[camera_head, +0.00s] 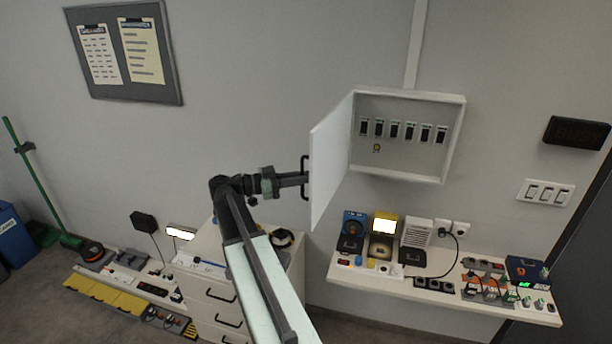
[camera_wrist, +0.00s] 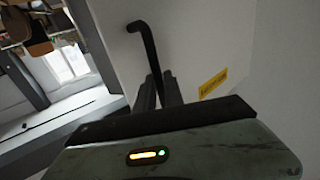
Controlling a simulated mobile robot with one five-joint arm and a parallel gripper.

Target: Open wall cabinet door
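The white wall cabinet (camera_head: 405,164) hangs on the grey wall, with a row of several dark switches and a small yellowish item inside. Its door (camera_head: 330,165) is swung well open to the left, so the inside shows. The black bar handle (camera_head: 304,178) is on the door's outer face near its free edge. My gripper (camera_head: 301,180) reaches it from the left. In the wrist view the dark fingers (camera_wrist: 158,92) are close together with the handle (camera_wrist: 147,45) running down between them. The exact contact is partly hidden.
A wall shelf (camera_head: 350,277) with lamps, sockets and small devices lies below the cabinet. A drawer unit (camera_head: 215,300) stands behind my arm. A yellow label (camera_wrist: 212,84) is on the pale surface in the wrist view. The wall left of the door is bare up to the notice board (camera_head: 126,50).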

